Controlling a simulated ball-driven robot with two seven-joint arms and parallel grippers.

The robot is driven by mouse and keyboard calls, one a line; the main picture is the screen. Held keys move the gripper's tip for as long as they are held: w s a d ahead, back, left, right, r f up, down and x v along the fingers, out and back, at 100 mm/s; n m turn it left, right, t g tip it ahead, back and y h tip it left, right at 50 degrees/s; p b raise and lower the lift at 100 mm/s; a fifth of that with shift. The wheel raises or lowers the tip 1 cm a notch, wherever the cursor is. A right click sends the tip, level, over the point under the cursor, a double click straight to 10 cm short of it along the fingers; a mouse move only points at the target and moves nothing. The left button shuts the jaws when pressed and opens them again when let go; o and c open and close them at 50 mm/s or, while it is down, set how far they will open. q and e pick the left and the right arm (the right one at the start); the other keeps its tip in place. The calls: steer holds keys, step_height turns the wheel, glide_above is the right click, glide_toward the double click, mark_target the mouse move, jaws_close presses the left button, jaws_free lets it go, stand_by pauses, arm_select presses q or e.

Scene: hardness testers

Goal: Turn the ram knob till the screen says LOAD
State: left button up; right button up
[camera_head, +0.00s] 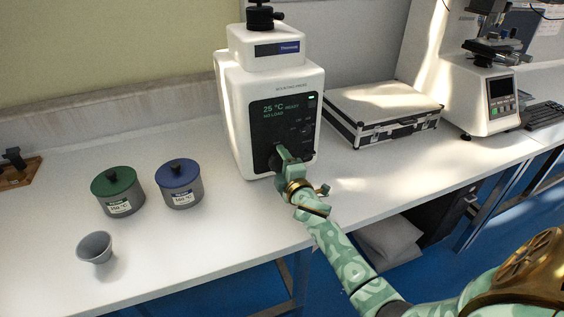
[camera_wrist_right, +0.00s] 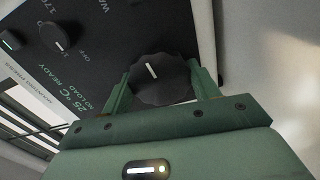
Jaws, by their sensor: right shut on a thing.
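The white mounting press (camera_head: 240,95) stands on the bench with a black front panel. Its screen (camera_head: 281,110) reads "25 °C READY" and "NO LOAD". The ram knob is a large black ribbed knob (camera_wrist_right: 160,78) with a white pointer line, low on the panel. My right gripper (camera_head: 280,158) is at the panel's lower part. In the right wrist view its green fingers (camera_wrist_right: 162,90) are on either side of the knob, shut on it. In the head view the gripper mostly hides this knob. My left gripper is not in view.
A smaller knob (camera_wrist_right: 52,37) sits on the same panel. Green-lidded (camera_head: 117,190) and blue-lidded (camera_head: 179,184) pots and a grey funnel-like cup (camera_head: 95,248) stand left of the press. A silver case (camera_head: 382,112) and a microscope-like tester (camera_head: 485,95) are at right.

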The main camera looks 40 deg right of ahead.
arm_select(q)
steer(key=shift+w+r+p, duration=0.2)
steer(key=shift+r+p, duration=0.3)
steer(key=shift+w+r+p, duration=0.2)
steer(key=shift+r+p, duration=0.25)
arm_select(e)
steer(key=m, duration=0.5)
steer(key=shift+f, duration=0.1)
steer(key=shift+m, duration=0.3)
steer(key=o, duration=1)
steer(key=shift+c, duration=0.2)
steer(key=p+v, duration=0.4)
steer(key=v, duration=1.2)
steer(key=shift+s, duration=0.25)
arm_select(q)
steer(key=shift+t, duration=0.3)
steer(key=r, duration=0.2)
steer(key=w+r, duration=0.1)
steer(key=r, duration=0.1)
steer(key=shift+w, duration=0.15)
